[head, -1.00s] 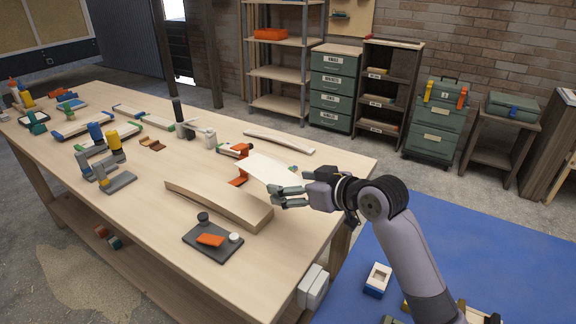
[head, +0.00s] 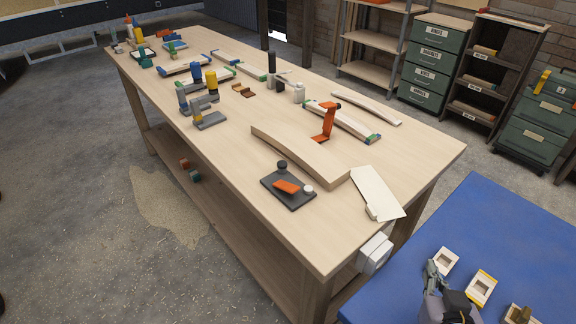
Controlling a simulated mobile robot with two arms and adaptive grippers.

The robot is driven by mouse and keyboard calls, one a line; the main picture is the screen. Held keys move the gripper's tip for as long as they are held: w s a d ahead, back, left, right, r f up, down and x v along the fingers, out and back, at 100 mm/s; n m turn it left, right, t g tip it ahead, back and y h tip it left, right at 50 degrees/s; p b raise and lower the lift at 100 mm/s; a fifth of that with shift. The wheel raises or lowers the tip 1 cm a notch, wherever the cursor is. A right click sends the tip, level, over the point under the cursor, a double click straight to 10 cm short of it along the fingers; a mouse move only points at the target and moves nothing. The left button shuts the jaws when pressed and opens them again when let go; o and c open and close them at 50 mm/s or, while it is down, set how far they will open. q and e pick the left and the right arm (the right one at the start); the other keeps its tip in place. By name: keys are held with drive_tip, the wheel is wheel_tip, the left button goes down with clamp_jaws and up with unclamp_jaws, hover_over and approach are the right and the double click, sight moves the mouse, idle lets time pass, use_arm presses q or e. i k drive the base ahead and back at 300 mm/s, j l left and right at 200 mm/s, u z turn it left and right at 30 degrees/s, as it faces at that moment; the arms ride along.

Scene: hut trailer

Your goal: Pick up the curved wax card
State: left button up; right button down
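A pale, cream-coloured flat card (head: 379,191) lies at the near right end of the wooden workbench, beside the end of the curved wooden beam. Its lower right corner seems to reach the bench edge. A small pale raised piece (head: 371,212) shows at its near left corner; I cannot tell if it belongs to the card. My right gripper (head: 431,271) is at the bottom right, over the blue surface and apart from the card. Its fingers are small and bunched in this view, so its opening is unclear. My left gripper is out of view.
The curved beam (head: 300,152) and a dark tray (head: 287,200) with an orange block lie left of the card. An orange clamp (head: 325,122) stands behind. Pale hollow blocks (head: 481,288) lie on the blue surface (head: 500,225). A white box (head: 375,253) hangs at the bench end.

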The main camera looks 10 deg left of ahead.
sight(383, 206)
drive_tip(key=k+z, duration=0.35)
drive_tip(key=k+l+z, duration=0.1)
drive_tip(key=z, duration=0.25)
drive_tip(key=j+z, duration=0.25)
drive_tip(key=j, duration=0.55)
drive_tip(key=k+j+z, duration=0.25)
drive_tip(key=j, duration=1.85)
drive_tip(key=k+j, duration=0.1)
drive_tip(key=j, duration=1.25)
